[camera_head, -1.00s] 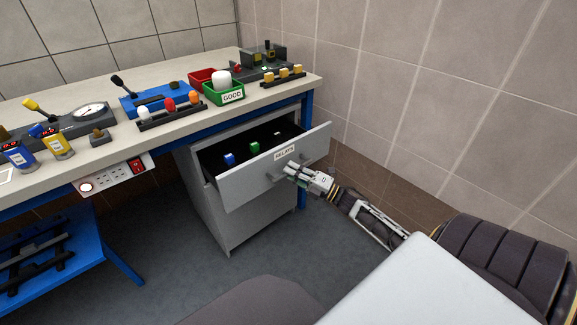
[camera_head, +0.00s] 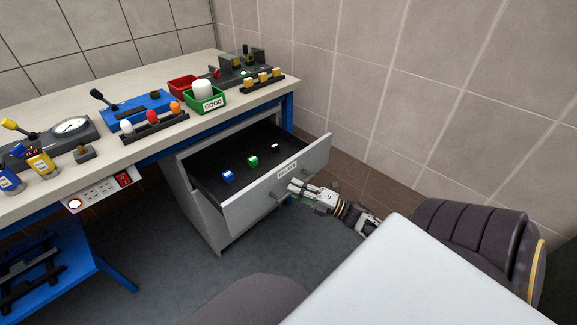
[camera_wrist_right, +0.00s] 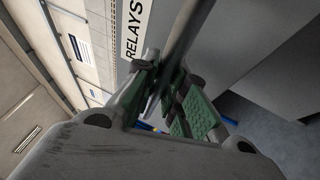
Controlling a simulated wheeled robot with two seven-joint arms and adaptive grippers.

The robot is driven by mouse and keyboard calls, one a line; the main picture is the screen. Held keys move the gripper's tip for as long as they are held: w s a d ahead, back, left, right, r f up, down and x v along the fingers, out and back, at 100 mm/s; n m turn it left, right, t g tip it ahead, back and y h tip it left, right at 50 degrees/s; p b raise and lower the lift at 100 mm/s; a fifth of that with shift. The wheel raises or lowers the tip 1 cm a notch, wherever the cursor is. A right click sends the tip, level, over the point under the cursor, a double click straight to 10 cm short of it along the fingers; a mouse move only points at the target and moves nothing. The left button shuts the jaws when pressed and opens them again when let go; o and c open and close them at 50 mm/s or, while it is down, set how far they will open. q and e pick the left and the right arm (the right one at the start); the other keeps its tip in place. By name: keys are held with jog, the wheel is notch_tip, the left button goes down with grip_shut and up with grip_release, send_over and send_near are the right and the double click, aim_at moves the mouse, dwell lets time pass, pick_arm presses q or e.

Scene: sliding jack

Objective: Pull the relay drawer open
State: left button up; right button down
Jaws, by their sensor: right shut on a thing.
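The relay drawer (camera_head: 240,203) is a grey drawer with a "RELAYS" label (camera_head: 287,170), pulled well out of the cabinet under the bench. Inside it are a blue relay (camera_head: 228,176), a green relay (camera_head: 253,161) and a small black-and-white one (camera_head: 275,148). My right gripper (camera_head: 293,189) is at the drawer's front face, shut on the bar handle (camera_head: 279,195) below the label. The right wrist view shows the green-padded fingers (camera_wrist_right: 168,95) around the grey handle bar (camera_wrist_right: 188,35), beside the label. My left gripper is not in view.
The bench top (camera_head: 60,115) holds a green "GOOD" bin (camera_head: 207,103), a red bin (camera_head: 184,86) and several fixtures. A tiled wall (camera_head: 365,70) stands close on the right.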

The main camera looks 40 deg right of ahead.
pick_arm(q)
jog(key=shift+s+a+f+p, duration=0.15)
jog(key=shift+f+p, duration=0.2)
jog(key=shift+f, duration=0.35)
pick_arm(e)
jog(key=shift+s+d, duration=0.1)
jog(key=shift+s, duration=1)
jog(key=c, duration=1.5)
grip_release()
jog(key=shift+o, duration=0.2)
jog(key=v, duration=1.2)
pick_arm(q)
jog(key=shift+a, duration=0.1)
